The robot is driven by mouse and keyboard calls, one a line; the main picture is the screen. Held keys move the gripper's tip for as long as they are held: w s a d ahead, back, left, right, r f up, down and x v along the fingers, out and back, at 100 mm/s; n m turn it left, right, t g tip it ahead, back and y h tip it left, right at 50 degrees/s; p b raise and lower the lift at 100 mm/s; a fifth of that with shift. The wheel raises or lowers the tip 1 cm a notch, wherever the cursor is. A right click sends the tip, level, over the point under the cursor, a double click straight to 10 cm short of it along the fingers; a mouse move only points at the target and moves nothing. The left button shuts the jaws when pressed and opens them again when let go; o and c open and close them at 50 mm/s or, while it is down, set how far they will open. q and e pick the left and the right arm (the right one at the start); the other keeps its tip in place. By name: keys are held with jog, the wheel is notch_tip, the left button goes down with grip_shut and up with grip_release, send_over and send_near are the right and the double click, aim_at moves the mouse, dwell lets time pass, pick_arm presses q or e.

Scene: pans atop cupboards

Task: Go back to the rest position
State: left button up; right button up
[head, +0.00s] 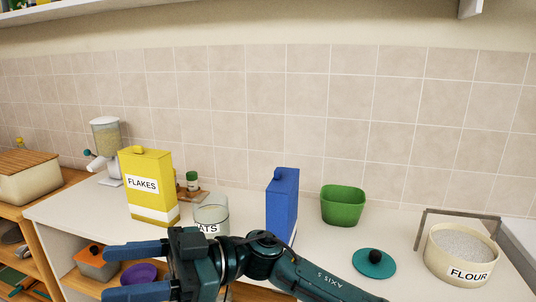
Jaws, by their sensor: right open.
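My right gripper (107,273) is at the lower left of the head view, its arm coming in from the bottom right. Its two blue fingers point left and stand apart, with nothing between them that I can see held. It is in front of the white counter (320,262) and hides part of its front edge. The glass jar (211,212) with a partly hidden label stands just behind the gripper. My left gripper is not in view.
On the counter stand a yellow FLAKES box (150,184), a blue box (283,205), a green bowl (343,204), a teal lid (374,262) and a FLOUR pot (460,255). An orange container (95,264) and a purple bowl (138,274) sit below, near the fingers.

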jog(key=w+d+f+m+t+h, duration=0.2)
jog(key=w+d+f+m+t, duration=0.4)
jog(key=m+t, duration=0.55)
jog(key=w+d+f+m+t+h, duration=0.1)
jog(key=w+d+f+m+t, duration=0.3)
jog(key=d+f+m+t, duration=0.8)
jog(key=s+d+f+g+h, duration=0.1)
jog(key=s+d+f+h, duration=0.5)
jog(key=f, duration=0.4)
jog(key=s+d+f+n+g+h+p, duration=0.1)
jog(key=s+d+f+h, duration=0.5)
jog(key=s+f, duration=0.3)
jog(key=shift+s+d+f+g, duration=0.35)
jog(key=shift+s+d, duration=0.05)
jog(key=shift+d, duration=0.5)
